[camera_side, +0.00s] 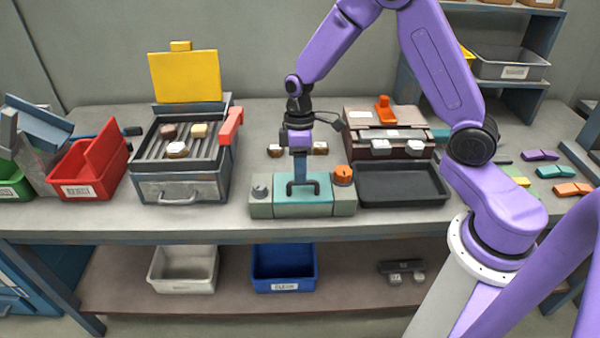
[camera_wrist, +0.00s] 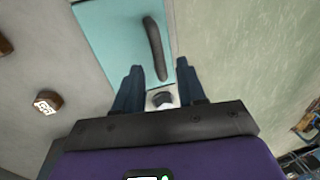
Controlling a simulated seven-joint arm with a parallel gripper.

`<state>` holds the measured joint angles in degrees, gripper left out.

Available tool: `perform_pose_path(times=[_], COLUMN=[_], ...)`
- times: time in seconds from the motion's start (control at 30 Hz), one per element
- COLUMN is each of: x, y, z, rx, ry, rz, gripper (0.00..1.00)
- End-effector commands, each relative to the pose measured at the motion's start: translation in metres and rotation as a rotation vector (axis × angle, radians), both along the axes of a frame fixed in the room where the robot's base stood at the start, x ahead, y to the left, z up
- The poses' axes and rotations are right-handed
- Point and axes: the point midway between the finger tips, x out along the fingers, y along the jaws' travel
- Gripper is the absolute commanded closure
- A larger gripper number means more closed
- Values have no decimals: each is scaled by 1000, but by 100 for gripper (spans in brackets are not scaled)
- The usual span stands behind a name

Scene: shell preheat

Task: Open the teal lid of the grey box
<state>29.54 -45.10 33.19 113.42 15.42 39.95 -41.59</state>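The grey box (camera_side: 345,206) stands near the front edge of the bench. Its teal lid (camera_side: 318,208) looks shut and has a dark, arched handle (camera_side: 302,188). My gripper (camera_side: 299,178) points down at the handle in the side view. In the wrist view my gripper (camera_wrist: 159,75) has its two fingers apart. There the handle (camera_wrist: 154,46) runs up from between the fingertips across the teal lid (camera_wrist: 110,30), with no finger seen closed on it. I cannot tell the exact height gap between fingertips and handle.
A grey knob (camera_side: 260,191) and an orange knob (camera_side: 343,174) flank the lid. A black tray (camera_side: 402,201) sits close on the right. A grill with a raised yellow lid (camera_side: 186,77) stands on the left. Small brown pieces (camera_side: 320,148) lie behind the box.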

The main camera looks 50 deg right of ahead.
Motion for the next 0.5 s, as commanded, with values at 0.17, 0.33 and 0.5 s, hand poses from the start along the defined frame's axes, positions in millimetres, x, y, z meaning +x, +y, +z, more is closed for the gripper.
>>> perform_pose_path(times=[0.17,0.33,0.5], x=[-2,-3,-2], y=[2,2,2], z=[-13,-16,-16], rx=[-1,-1,-1], ry=[0,0,-1], rz=[2,1,1], gripper=[60,60,63])
